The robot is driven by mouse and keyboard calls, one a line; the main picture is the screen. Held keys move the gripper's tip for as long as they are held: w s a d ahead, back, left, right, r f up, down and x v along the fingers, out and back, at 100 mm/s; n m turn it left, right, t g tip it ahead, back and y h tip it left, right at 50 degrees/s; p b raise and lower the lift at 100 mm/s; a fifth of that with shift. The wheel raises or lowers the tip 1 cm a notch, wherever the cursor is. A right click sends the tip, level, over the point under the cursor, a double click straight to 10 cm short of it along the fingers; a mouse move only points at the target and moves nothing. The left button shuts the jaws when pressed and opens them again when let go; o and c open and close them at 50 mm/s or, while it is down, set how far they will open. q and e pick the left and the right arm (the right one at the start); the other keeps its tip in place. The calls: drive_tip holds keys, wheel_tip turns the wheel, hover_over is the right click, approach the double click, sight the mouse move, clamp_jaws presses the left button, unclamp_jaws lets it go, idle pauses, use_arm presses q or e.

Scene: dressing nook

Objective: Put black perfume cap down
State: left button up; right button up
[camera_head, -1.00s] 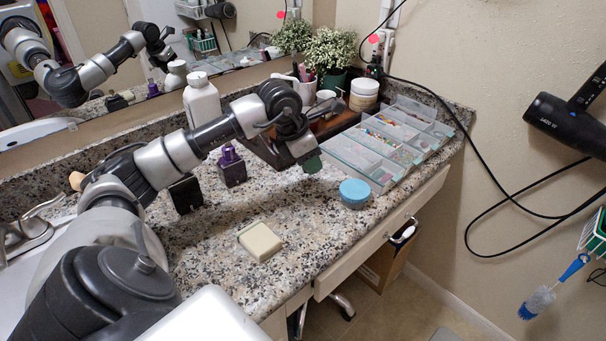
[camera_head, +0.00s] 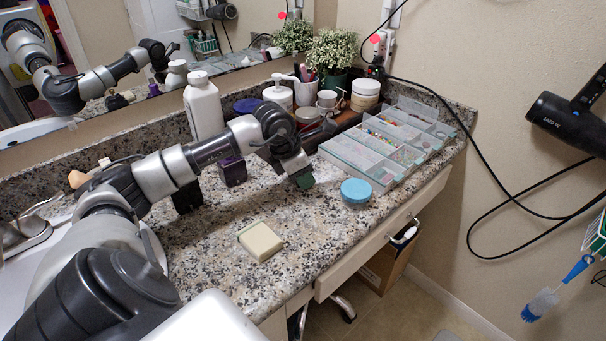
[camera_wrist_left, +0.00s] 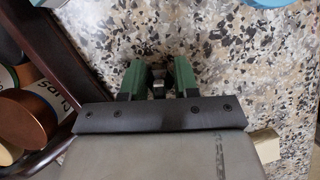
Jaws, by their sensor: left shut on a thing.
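My left gripper (camera_head: 303,180) hangs low over the granite counter (camera_head: 300,222), just in front of the wooden tray and left of the blue round jar. In the left wrist view, its green fingers (camera_wrist_left: 158,78) are shut on a small dark thing, the black perfume cap (camera_wrist_left: 158,85). The fingers hide most of the cap, and the head view does not show it. I cannot tell whether the cap touches the counter. A purple perfume bottle (camera_head: 232,171) stands behind my left arm, its top covered by the arm. My right gripper is out of view.
A blue round jar (camera_head: 355,191) and a clear bead organizer (camera_head: 350,152) stand to the right. The brown tray (camera_wrist_left: 55,45) with jars is close by the gripper. A beige soap-like block (camera_head: 261,241) lies in front. A white bottle (camera_head: 203,106) stands behind my arm.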

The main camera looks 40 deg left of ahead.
use_arm(q)
drive_tip(key=o, duration=0.9)
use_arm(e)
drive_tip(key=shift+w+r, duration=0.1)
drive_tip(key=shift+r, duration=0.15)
use_arm(q)
drive_tip(key=shift+r, duration=0.2)
drive_tip(key=p+v, duration=0.1)
drive_tip(key=v, duration=1.1)
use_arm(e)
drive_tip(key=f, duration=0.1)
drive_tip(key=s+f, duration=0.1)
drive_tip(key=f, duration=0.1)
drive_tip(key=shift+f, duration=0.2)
